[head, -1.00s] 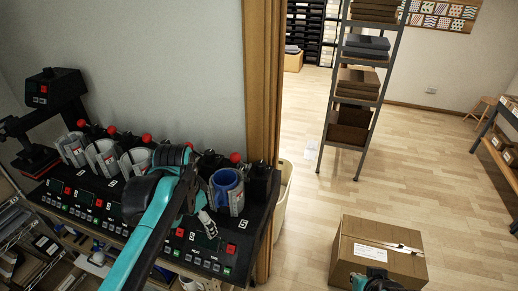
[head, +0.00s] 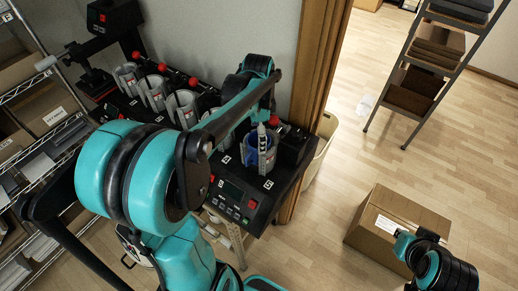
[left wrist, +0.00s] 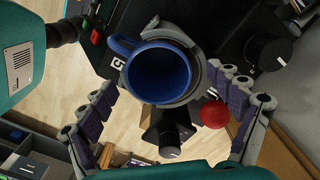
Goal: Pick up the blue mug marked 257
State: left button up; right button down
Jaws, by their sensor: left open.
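The blue mug (head: 251,158) sits upright in the last press station at the right end of the black press bench, partly hidden behind my left gripper (head: 262,135). In the left wrist view the blue mug (left wrist: 158,72) is seen from above, within a grey curved clamp (left wrist: 212,72), its handle to the left. The fingers of my left gripper (left wrist: 165,100) are spread open, one each side of the mug in the picture and apart from it. No number is readable on the mug. My right gripper's fingers are not visible.
A red knob (left wrist: 214,114) and a black part (left wrist: 268,50) lie close to the mug. The wooden door frame (head: 318,100) is right of the bench. A cardboard box (head: 385,228) stands on open floor.

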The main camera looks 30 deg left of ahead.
pick_arm(q)
jog(key=shift+s+f, duration=0.2)
jog(key=shift+f, duration=0.15)
jog(key=c, duration=2)
jog(key=shift+r, duration=0.1)
